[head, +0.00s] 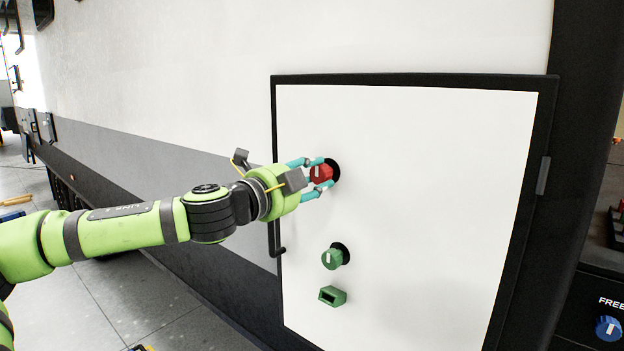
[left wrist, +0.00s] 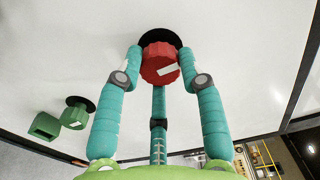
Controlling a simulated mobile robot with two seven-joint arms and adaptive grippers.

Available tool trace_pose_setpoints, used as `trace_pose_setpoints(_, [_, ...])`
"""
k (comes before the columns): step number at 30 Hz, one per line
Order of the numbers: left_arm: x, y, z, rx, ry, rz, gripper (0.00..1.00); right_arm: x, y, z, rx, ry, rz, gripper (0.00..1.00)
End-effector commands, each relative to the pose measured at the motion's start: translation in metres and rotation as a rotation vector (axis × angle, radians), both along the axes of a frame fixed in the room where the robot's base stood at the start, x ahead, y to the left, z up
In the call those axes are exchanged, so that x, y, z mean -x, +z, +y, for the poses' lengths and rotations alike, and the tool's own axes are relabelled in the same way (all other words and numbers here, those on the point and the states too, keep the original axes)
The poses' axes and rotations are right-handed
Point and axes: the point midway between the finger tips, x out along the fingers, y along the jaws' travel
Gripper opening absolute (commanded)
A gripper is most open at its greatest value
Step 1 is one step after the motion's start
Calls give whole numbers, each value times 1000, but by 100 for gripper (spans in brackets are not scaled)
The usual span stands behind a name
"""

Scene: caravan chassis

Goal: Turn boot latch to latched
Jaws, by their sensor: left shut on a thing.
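The boot door is a white panel (head: 430,180) in a black frame on the caravan side. A red knob (head: 320,173) with a white mark sits on a black round base in its upper left part. My left gripper (head: 318,178) is shut on the red knob, with its teal fingers around the rim. In the left wrist view the red knob (left wrist: 160,64) lies between the fingertips, its white mark tilted. A green knob (head: 336,257) with a white mark sits below it on another black base. I cannot tell which knob is the boot latch. My right gripper is not in view.
A green block with a dark opening (head: 332,296) sticks out below the green knob. A black hooked handle (head: 277,240) runs along the door's left edge. A dark panel with a blue knob (head: 608,328) stands at the lower right.

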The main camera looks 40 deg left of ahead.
Motion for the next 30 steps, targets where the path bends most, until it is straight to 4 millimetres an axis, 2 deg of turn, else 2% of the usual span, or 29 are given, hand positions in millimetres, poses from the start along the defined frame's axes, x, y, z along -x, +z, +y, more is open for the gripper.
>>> trace_pose_setpoints(1, [0,7,3,3,8,-14,6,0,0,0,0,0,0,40])
trace_pose_setpoints(12, [0,8,3,7,8,-14,6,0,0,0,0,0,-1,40])
trace_pose_setpoints(13, [0,8,3,6,8,-14,46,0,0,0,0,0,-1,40])
trace_pose_setpoints(14, [0,8,3,6,7,-15,58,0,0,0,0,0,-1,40])
trace_pose_setpoints(15, [0,7,2,6,7,-14,62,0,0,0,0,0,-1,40])
trace_pose_setpoints(25, [0,5,1,5,2,-6,62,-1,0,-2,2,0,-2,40])
trace_pose_setpoints(30, [0,24,1,1,3,-9,62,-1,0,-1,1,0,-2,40])
